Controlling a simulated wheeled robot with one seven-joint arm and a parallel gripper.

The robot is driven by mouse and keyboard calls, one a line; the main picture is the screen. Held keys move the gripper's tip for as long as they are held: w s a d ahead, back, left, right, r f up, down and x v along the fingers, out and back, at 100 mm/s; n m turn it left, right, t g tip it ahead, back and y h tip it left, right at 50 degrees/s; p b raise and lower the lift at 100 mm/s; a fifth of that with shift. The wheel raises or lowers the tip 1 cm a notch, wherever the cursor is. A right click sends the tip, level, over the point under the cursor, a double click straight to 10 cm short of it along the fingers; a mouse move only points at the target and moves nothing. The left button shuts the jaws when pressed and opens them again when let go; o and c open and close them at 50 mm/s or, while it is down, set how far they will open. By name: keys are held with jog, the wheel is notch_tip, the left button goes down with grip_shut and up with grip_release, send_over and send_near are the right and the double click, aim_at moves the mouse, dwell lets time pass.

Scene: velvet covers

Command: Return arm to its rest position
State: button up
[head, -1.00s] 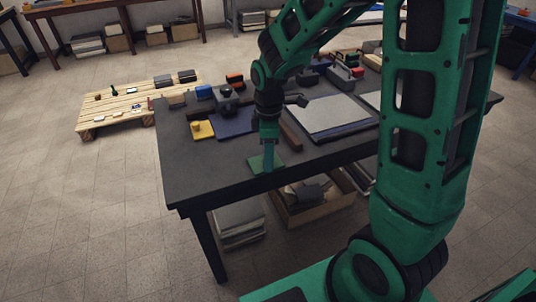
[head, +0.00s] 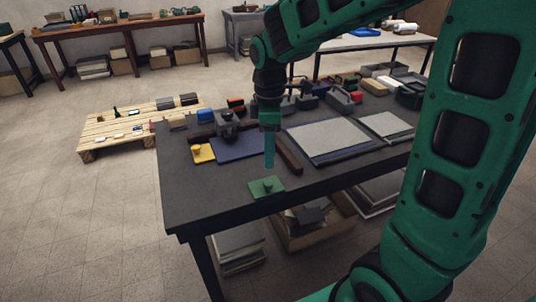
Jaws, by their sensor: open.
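My gripper (head: 269,165) hangs pointing down above the dark table (head: 200,210). It is open, with nothing seen between its fingers, and it is apart from the green plate below it. The green square plate (head: 262,189) with a small knob lies flat near the table's front edge. My arm reaches in from the right and bends down over the table. The fingertips are small and seen edge-on in the head view.
A yellow knobbed plate (head: 202,153), a dark blue mat (head: 238,147) and a brown bar (head: 288,154) lie near the gripper. Grey panels (head: 328,138) lie to the right. A wooden pallet (head: 92,138) stands on the floor at left. The table's front left corner is bare.

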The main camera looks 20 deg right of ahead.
dwell(0.3)
jog(key=s+d+m, duration=0.8)
jog(key=s+m, duration=0.2)
jog(key=s, duration=0.2)
jog(key=s+d+m, duration=0.9)
jog(key=s, duration=0.2)
jog(key=shift+s+r+m, duration=0.3)
jog(key=shift+s+m, duration=0.1)
jog(key=shift+w+f, duration=0.25)
jog(key=shift+w, duration=0.4)
